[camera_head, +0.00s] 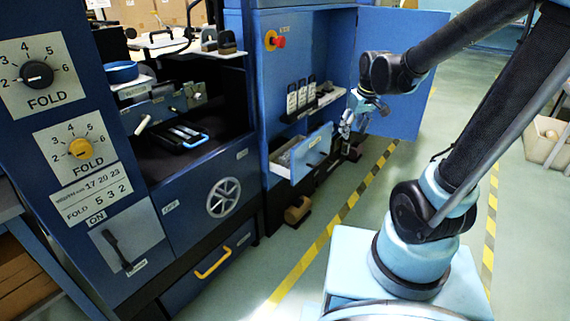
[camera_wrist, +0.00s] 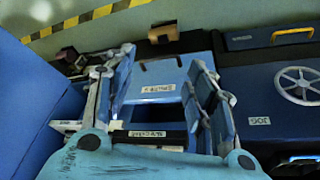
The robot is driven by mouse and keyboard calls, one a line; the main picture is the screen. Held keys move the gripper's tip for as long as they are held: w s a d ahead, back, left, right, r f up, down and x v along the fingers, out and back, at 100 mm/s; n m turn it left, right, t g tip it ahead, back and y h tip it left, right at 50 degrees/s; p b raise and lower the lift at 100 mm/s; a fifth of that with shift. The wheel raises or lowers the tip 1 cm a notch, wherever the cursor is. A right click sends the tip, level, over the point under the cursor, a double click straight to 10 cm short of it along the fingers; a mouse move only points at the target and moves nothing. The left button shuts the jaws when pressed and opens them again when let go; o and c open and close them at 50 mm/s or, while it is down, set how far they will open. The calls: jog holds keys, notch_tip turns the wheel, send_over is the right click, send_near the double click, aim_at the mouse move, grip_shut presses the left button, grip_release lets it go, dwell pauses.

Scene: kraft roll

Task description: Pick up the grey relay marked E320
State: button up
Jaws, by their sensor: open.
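Several dark, upright blocks with pale labels (camera_head: 302,94) stand in a row on a shelf in the blue cabinet in the head view. They may be relays, but their marks are too small to read, and I cannot tell which is E320. My gripper (camera_head: 357,112) is right of the row, by the open cabinet door, above and right of a pulled-out drawer (camera_head: 312,155). In the wrist view my gripper (camera_wrist: 162,60) is open, with its fingers apart and nothing seen held. Blue panels with white labels (camera_wrist: 158,88) show behind and between the fingers.
The open blue door (camera_head: 405,60) stands behind my arm. A brown roll (camera_head: 298,211) lies on the floor under the drawer. Green floor with yellow-black tape (camera_head: 335,222) is clear in front.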

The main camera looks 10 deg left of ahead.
jog(key=w+a+f+n, duration=0.1)
jog(key=w+a, duration=0.1)
jog(key=a, duration=0.4)
jog(key=w+a+f+n, duration=0.2)
jog(key=w+a, duration=0.1)
jog(key=a, duration=0.2)
jog(key=n+y, duration=0.2)
send_near(285, 156)
jog(key=shift+x, duration=4.65)
jog(key=shift+s, duration=0.1)
jog(key=shift+c, duration=0.5)
jog(key=c, duration=0.8)
